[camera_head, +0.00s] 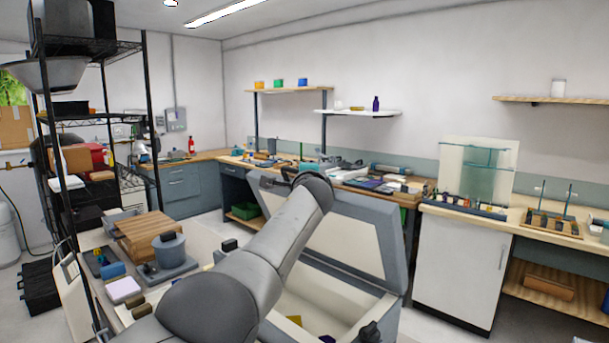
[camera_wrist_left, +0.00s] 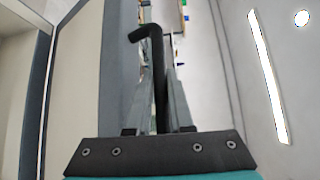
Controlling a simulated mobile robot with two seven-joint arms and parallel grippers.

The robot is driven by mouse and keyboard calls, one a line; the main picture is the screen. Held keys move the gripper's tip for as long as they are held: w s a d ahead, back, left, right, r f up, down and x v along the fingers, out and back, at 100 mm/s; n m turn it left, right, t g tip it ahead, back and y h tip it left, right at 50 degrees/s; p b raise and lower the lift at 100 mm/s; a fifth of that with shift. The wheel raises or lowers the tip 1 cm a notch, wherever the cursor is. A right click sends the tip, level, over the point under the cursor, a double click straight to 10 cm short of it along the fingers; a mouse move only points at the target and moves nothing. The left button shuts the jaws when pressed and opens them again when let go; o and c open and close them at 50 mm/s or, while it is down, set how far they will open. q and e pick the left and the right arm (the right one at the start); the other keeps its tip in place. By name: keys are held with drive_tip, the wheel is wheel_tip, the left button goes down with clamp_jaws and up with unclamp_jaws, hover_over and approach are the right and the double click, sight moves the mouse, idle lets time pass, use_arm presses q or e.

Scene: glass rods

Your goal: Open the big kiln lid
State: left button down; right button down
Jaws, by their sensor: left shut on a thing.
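The big kiln's lid (camera_head: 345,240) stands raised and tilted back in the head view, its pale lining facing me. Below it, the kiln's pale chamber (camera_head: 318,295) is open to view. In the left wrist view, my left gripper (camera_wrist_left: 157,92) is shut on a black bent handle (camera_wrist_left: 157,55). The lid's edge (camera_wrist_left: 85,85) runs along the left of that view. In the head view my left arm covers the middle of the kiln and lid and hides most of the gripper. My right gripper is not in view.
A yellow piece (camera_head: 294,320) and a purple piece (camera_head: 327,339) lie in the chamber. A side table with a wooden block (camera_head: 150,235) stands at left. A workbench (camera_head: 545,228) with glass rods stands at right. Cluttered benches line the back wall behind the lid.

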use_arm(q)
drive_tip(key=c, duration=0.8)
unclamp_jaws()
drive_tip(key=shift+s+d, duration=0.15)
drive_tip(key=shift+s+d+p, duration=0.2)
drive_tip(key=shift+s+p, duration=0.1)
drive_tip(key=shift+s, duration=0.15)
drive_tip(key=shift+s+d+r, duration=0.1)
drive_tip(key=shift+s+d, duration=0.1)
drive_tip(key=shift+s, duration=2.15)
drive_tip(key=shift+s+d+r, duration=0.1)
drive_tip(key=shift+s+d, duration=0.1)
drive_tip(key=shift+s, duration=2.1)
drive_tip(key=shift+s+d+r, duration=0.1)
drive_tip(key=shift+s+d, duration=0.1)
drive_tip(key=shift+s, duration=2.15)
